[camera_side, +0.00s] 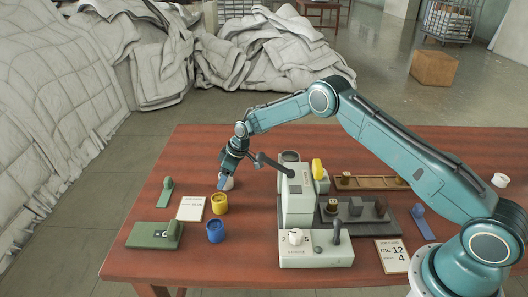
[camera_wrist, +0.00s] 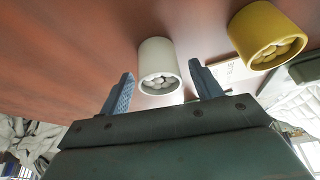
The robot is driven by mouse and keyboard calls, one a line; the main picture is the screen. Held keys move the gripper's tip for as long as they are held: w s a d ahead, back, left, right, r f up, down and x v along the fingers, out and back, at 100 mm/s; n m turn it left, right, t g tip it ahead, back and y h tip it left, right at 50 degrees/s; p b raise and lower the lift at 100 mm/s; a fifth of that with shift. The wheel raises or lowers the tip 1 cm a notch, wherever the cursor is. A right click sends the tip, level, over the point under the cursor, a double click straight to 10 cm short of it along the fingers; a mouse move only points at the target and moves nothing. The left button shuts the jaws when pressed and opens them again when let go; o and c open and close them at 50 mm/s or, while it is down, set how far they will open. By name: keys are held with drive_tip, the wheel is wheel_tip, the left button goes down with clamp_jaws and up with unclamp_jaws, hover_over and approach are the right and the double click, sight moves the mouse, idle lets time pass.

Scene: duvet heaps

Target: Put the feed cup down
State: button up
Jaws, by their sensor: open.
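A white cup (camera_wrist: 157,58) with several pale round pieces inside shows in the wrist view between and just beyond my fingertips. In the side view the white cup (camera_side: 229,184) is small and partly hidden by my gripper (camera_side: 223,182). It appears to stand on the red-brown table (camera_side: 190,262). My gripper (camera_wrist: 162,70) is open, with one blue finger on each side of the cup; a gap shows at both sides. A yellow cup (camera_wrist: 268,37), also holding round pieces, stands close by on the right of the wrist view. It also shows in the side view (camera_side: 219,204).
A blue cup (camera_side: 215,232) stands in front of the yellow cup. A pale machine (camera_side: 298,205) stands right of my gripper. Heaped duvets (camera_side: 265,50) lie behind the table.

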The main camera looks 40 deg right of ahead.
drive_tip(key=shift+r, duration=0.15)
drive_tip(key=v, duration=1.2)
idle(0.7)
drive_tip(key=s+r+m+t+h, duration=0.1)
drive_tip(key=s+r+m, duration=0.2)
drive_tip(key=s+r, duration=1.8)
drive_tip(key=s+d+m+t+h, duration=0.1)
drive_tip(key=s+m, duration=0.2)
drive_tip(key=s, duration=2.1)
drive_tip(key=shift+s+r+m, duration=0.3)
drive_tip(key=shift+r+m, duration=0.1)
drive_tip(key=shift+r, duration=0.05)
